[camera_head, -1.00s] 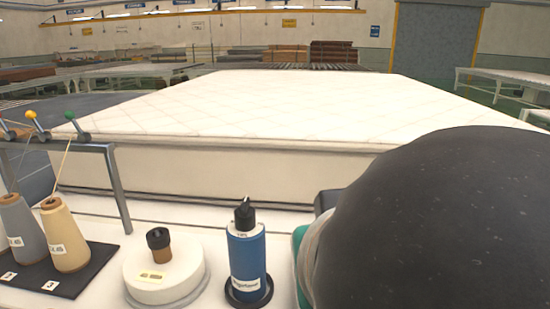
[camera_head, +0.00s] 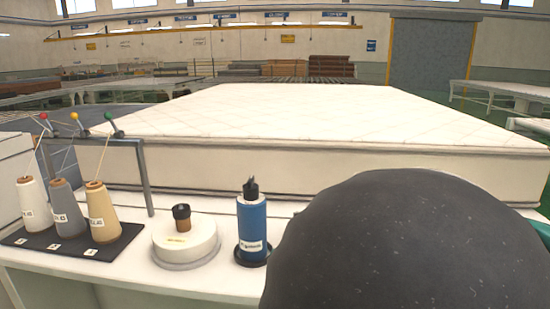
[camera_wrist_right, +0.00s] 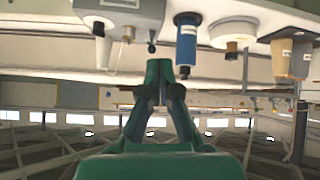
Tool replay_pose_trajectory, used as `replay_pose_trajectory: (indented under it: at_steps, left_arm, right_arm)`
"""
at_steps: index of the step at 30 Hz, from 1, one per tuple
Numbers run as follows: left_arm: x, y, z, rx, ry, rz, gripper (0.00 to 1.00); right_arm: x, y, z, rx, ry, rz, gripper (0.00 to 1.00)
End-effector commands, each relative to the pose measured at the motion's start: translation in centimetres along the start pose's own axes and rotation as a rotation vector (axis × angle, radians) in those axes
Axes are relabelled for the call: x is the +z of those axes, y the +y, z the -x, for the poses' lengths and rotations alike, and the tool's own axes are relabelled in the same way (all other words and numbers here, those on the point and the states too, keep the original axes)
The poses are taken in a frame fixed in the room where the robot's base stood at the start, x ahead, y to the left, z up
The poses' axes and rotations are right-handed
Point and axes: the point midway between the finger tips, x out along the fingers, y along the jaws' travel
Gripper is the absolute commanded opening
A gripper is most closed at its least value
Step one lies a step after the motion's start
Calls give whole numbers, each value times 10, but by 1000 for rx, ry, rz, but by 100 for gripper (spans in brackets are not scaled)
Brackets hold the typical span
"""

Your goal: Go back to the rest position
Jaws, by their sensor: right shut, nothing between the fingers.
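My right gripper (camera_wrist_right: 158,72) shows in the right wrist view, with its teal fingers together and nothing between them. That view appears upside down. The gripper tip is near the table's edge in the picture, close beside the blue bottle (camera_wrist_right: 187,40); I cannot tell the gap. A large dark rounded part of my own arm fills the lower right of the head view and hides what lies behind it. My left gripper is in neither current view.
A white mattress (camera_head: 290,115) lies behind the white worktable (camera_head: 140,276). On the table stand thread cones (camera_head: 101,212), a round white base with a brown-and-black piece (camera_head: 186,240) and the blue bottle (camera_head: 252,228). A grey unit (camera_wrist_right: 122,12) shows in the wrist view.

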Motion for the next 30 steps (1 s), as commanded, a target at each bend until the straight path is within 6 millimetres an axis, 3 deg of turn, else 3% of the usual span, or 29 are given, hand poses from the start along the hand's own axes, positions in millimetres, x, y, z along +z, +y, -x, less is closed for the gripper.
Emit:
replay_pose_trajectory:
  at_steps: [11, 17, 20, 24, 27, 30]
  left_arm:
    - [-1, 0, 0, 0, 2, 1, 40]
    - [-1, 0, 0, 0, 2, 2, 40]
    - [-1, 0, 0, 0, 2, 2, 40]
    - [-1, 0, 0, 0, 2, 2, 40]
    - [-1, 0, 0, 0, 2, 2, 40]
    - [-1, 0, 0, 0, 2, 2, 40]
  right_arm:
    - [35, -29, -92, -30, -148, 133, 0]
    - [79, -46, -169, -97, -285, 203, 0]
    - [121, -52, -222, -158, -391, 221, 0]
    - [202, -50, -296, -273, -549, 180, 0]
    - [266, -42, -337, -348, -642, 92, 0]
    - [327, -31, -364, -396, -705, -24, 0]
